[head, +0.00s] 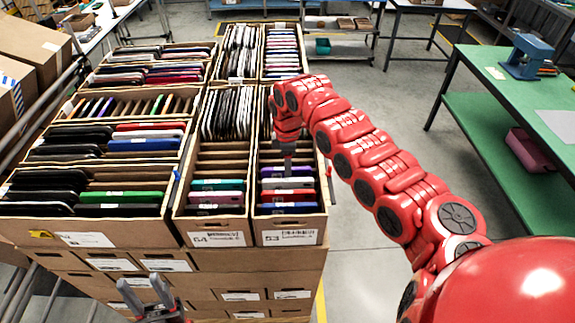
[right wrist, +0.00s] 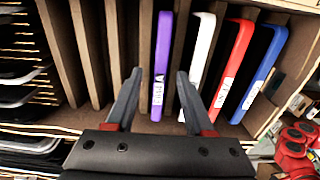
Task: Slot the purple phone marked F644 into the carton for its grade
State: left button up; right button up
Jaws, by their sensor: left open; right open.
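The purple phone (right wrist: 162,60) stands in a slot of the front right carton (head: 291,225), with a white label on its edge too small to read surely. It also shows in the head view (head: 271,171), partly hidden by my right gripper. My right gripper (right wrist: 160,76) is open over this carton, its fingers on either side of the purple phone's line; I cannot tell whether they touch it. A white phone (right wrist: 203,45), a red phone (right wrist: 233,62) and a blue phone (right wrist: 262,70) stand beside it. My left gripper (head: 139,280) is open and empty before the stack's front.
More filled cartons stand behind. A green table (head: 520,110) stands right, with clear floor between.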

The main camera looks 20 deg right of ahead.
jog(key=shift+w+r+b, duration=0.1)
jog(key=shift+r+b, duration=0.2)
notch_tip(320, 180, up, 5)
jog(key=b, duration=0.3)
jog(key=shift+f, duration=0.15)
notch_tip(320, 180, up, 12)
jog(key=p, duration=0.3)
jog(key=shift+s, duration=0.2)
